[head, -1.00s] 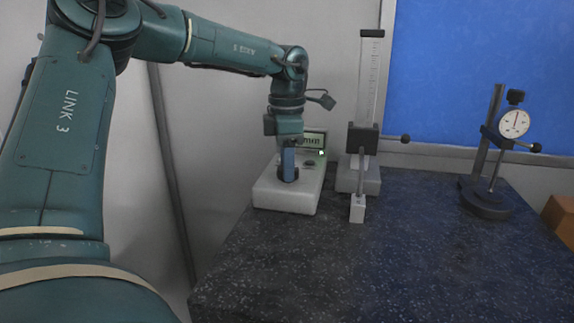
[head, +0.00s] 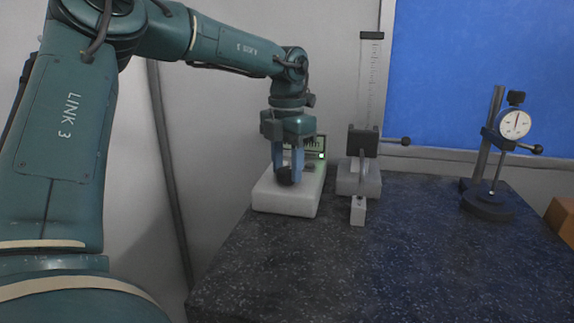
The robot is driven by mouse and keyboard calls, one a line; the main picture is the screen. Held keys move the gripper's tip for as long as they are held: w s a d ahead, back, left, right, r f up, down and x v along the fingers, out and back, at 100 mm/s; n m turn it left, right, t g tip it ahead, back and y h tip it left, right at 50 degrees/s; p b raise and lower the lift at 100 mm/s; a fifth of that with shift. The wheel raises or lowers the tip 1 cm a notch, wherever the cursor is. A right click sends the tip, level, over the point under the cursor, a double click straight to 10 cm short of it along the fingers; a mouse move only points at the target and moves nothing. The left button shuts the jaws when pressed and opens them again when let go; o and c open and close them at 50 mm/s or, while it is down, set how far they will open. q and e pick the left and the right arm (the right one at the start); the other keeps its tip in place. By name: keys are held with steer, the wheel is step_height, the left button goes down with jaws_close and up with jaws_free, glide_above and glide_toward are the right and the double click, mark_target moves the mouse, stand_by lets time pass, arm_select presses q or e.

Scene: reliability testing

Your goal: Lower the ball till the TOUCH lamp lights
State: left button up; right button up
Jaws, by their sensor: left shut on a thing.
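My left gripper (head: 285,180) has two blue fingers pointing down. It is shut on a dark round knob (head: 285,177) at the white-topped unit (head: 286,203). A green display (head: 310,143) stands behind it, partly hidden by the gripper. A small pale square (head: 321,155) shows at the display's lower right; I cannot tell whether it is a lamp or lit. A dark slider (head: 363,141) sits on a tall scaled column, with a thin rod reaching down toward a small pale block (head: 358,211). I cannot make out the ball or any gap there. My right gripper is out of view.
A dial gauge (head: 514,124) on a dark round-based stand (head: 487,206) is at the right. An orange-brown box (head: 561,218) is at the right edge. The front of the speckled dark table (head: 390,270) is clear.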

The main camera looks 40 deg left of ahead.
mark_target(287, 170)
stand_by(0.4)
arm_select(q)
steer(key=o, duration=1)
steer(key=shift+r, duration=0.1)
step_height(287, 170, up, 13)
steer(key=shift+p, duration=0.55)
